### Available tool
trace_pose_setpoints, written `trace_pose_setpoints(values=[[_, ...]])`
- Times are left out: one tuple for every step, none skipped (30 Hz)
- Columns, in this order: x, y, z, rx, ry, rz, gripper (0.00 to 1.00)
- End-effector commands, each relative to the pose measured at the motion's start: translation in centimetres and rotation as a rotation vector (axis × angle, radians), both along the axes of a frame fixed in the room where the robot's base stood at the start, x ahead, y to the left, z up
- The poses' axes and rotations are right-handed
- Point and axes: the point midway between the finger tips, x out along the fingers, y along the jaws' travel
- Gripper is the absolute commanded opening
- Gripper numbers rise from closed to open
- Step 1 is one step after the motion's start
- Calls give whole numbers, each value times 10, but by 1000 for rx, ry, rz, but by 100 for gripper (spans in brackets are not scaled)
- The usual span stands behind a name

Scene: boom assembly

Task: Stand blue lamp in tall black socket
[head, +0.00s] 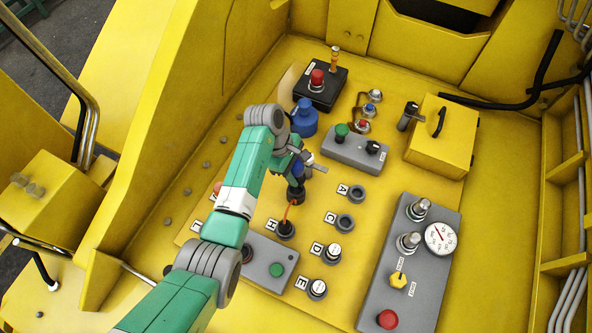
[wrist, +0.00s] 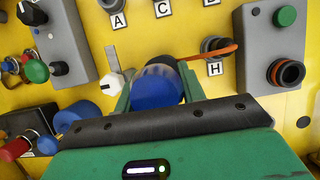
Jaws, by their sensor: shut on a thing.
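My gripper (head: 296,176) is shut on the blue lamp, whose blue part shows in the head view (head: 294,192). In the wrist view the rounded blue lamp (wrist: 158,86) sits between the two fingers, with a paler, greyish far end. A dark shape lies right under the lamp in the head view; I cannot tell whether it is the lamp's base or the tall black socket, or whether they touch. Another black socket, labelled H (head: 286,230), lies just below the lamp in the picture, with a thin orange piece rising from it.
Dark ring sockets A (head: 356,194) and C (head: 346,222) lie to the right. Pale-topped fittings D (head: 333,252) and E (head: 317,289) are nearer. A large blue knob (head: 304,118) stands beyond my gripper. Grey boxes (head: 357,151) with buttons flank the area.

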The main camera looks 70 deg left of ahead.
Motion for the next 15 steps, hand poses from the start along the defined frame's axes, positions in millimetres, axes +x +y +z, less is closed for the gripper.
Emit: trace_pose_setpoints(values=[[0, 0, -11, 1, -1, 0, 10], [0, 0, -13, 1, -1, 0, 10], [0, 0, -17, 0, -1, 0, 10], [0, 0, -20, 0, -1, 0, 10], [0, 0, -23, 0, -1, 0, 10], [0, 0, -27, 0, -1, 0, 10], [0, 0, -29, 0, -2, -1, 10], [0, 0, -32, 0, 0, -1, 10], [0, 0, -36, 0, 0, -1, 10], [0, 0, -36, -1, 0, -1, 10], [0, 0, -39, -1, -1, 0, 10], [0, 0, -43, -1, -1, 0, 10], [0, 0, -46, -1, 0, 1, 10], [0, 0, -49, -1, -1, 0, 10], [1, 0, -52, -1, -1, 0, 10]])
